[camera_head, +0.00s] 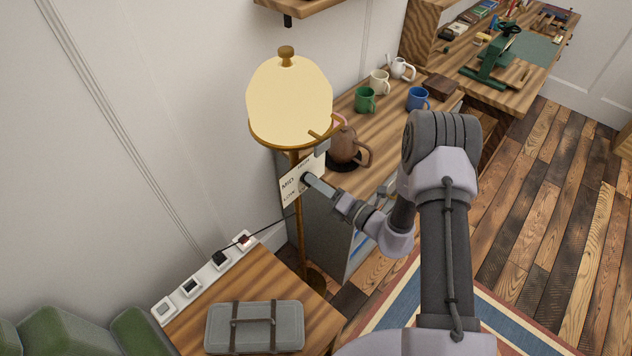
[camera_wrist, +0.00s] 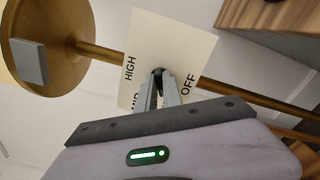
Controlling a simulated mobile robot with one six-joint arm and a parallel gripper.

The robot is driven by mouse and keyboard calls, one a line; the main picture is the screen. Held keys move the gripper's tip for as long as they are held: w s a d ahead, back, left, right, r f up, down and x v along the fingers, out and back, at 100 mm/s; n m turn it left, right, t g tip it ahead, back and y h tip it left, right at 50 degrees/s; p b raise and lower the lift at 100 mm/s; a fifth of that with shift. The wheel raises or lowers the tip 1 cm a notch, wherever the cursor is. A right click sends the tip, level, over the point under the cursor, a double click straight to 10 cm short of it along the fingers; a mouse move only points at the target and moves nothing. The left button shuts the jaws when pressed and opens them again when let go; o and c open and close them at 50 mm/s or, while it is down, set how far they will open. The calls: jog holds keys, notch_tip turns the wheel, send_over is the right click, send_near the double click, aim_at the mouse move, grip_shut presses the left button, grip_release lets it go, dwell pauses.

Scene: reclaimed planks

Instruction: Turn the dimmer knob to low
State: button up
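A brass floor lamp with a glowing cream shade (camera_head: 290,100) carries a cream dial plate (camera_head: 290,188) on its pole. The plate also shows in the wrist view (camera_wrist: 172,40), where HIGH and OFF are readable, MID is partly covered and LOW is hidden. In the head view, MID and LOW show on the plate's left. The small dark dimmer knob (camera_wrist: 158,71) is at the plate's middle, mostly covered by the fingertips. My gripper (camera_head: 308,180) reaches the plate from the right. In the wrist view its fingers (camera_wrist: 159,80) are close together around the knob. Its pointer direction is hidden.
A brown teapot (camera_head: 345,146) stands on the wooden counter just behind my gripper, with several mugs (camera_head: 366,100) beyond. A grey case (camera_head: 254,327) lies on the low table beside a power strip (camera_head: 220,262). A shelf (camera_head: 298,5) hangs above.

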jog(key=o, duration=0.4)
jog(key=shift+c, duration=0.2)
jog(key=p+v, duration=0.2)
jog(key=v, duration=1.5)
jog(key=shift+d, duration=0.2)
jog(key=shift+s+r, duration=0.1)
jog(key=shift+s, duration=0.05)
